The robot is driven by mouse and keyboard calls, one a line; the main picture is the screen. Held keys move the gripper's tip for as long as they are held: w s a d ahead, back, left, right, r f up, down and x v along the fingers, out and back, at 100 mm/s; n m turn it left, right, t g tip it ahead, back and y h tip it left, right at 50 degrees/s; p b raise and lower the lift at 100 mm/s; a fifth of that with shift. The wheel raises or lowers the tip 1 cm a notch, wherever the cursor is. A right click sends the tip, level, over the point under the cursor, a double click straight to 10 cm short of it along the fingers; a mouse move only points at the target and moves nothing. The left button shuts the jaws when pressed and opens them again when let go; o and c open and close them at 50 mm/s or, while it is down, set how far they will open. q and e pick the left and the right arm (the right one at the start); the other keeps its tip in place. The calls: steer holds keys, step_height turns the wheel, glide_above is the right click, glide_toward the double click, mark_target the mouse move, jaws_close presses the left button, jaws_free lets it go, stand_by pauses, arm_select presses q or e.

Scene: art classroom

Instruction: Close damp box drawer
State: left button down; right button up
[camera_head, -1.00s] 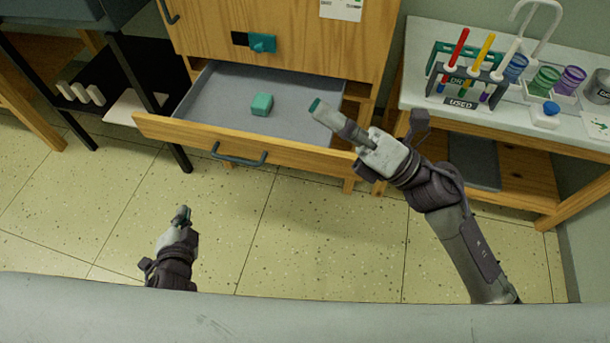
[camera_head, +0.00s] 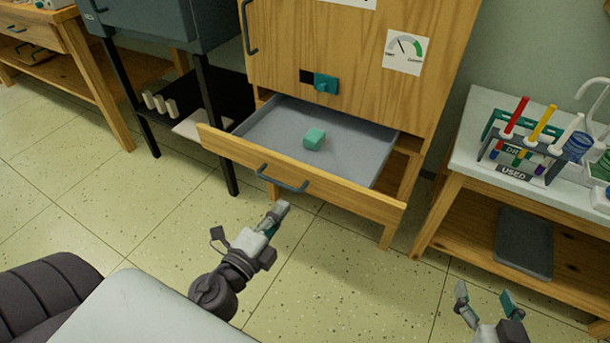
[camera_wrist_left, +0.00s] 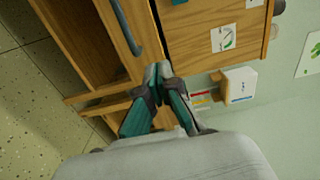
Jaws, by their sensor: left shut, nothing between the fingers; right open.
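The damp box (camera_head: 290,50) is a wooden cabinet with its bottom drawer (camera_head: 240,155) pulled out. My right gripper (camera_head: 483,294) is open and empty at the lower right, away from the drawer.
A white-topped bench (camera_head: 470,140) with a rack of brushes stands right of the cabinet, with a grey tray (camera_head: 524,242) on its lower shelf. A dark cabinet on black legs (camera_head: 150,25) stands at the left. The tiled floor before the drawer is clear.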

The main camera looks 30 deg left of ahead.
mark_target(309, 172)
arm_select(q)
steer(key=w+p, duration=0.2)
steer(key=w, duration=0.7)
steer(key=shift+d, duration=0.15)
steer(key=shift+w, duration=0.65)
arm_select(e)
steer(key=s+d+f+g+h, duration=0.2)
steer(key=s+d+f+g, duration=0.1)
steer(key=s+f+g, duration=0.4)
steer(key=shift+s+d+f, duration=0.3)
steer(key=shift+s+f, duration=0.05)
steer(key=shift+s, duration=0.6)
